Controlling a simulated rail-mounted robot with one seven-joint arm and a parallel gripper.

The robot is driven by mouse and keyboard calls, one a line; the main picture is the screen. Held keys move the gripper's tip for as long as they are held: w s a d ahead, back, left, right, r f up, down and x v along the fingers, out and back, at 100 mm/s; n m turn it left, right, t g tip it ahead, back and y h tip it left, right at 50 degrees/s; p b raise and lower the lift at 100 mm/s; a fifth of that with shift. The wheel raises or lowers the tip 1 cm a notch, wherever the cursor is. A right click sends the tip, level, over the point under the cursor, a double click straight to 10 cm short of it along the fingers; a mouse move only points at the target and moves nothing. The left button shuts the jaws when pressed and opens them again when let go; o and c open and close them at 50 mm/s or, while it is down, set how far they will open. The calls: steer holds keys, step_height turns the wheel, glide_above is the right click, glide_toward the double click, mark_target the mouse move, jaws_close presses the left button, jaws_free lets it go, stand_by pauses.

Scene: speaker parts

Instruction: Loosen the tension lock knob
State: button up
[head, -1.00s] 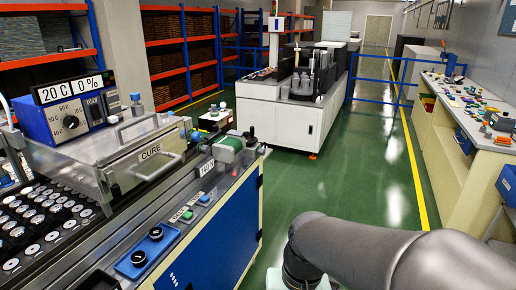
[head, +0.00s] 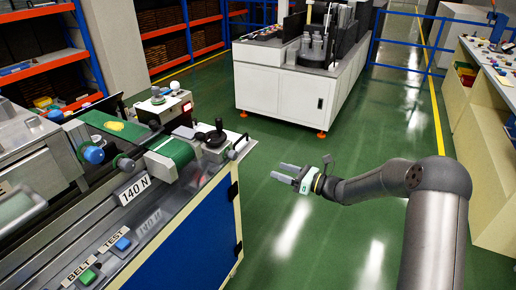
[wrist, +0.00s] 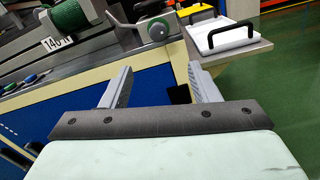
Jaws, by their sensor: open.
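A green belt (head: 165,158) runs over a roller at the end of the machine, beside a "140 N" display (head: 134,189). A black knob on a stalk (head: 218,136) stands on a grey plate at the machine's corner. I cannot tell for certain which is the tension lock knob. My gripper (head: 281,172) is open and empty, over the floor to the right of the machine. In the wrist view my gripper (wrist: 160,70) points toward the machine's end, apart from both knobs.
The machine's blue side panel (head: 190,235) faces the aisle. Green and blue buttons (head: 122,243) sit on its front edge. A white cabinet (head: 285,90) stands behind, a workbench (head: 478,90) at right. A white piece with black handles (wrist: 220,35) shows in the wrist view.

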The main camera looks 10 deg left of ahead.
mark_target(236, 156)
steer(key=p+x, duration=0.1)
steer(key=x, duration=1.6)
steer(key=shift+s+a+p, duration=0.2)
steer(key=shift+p, duration=0.2)
steer(key=c, duration=1)
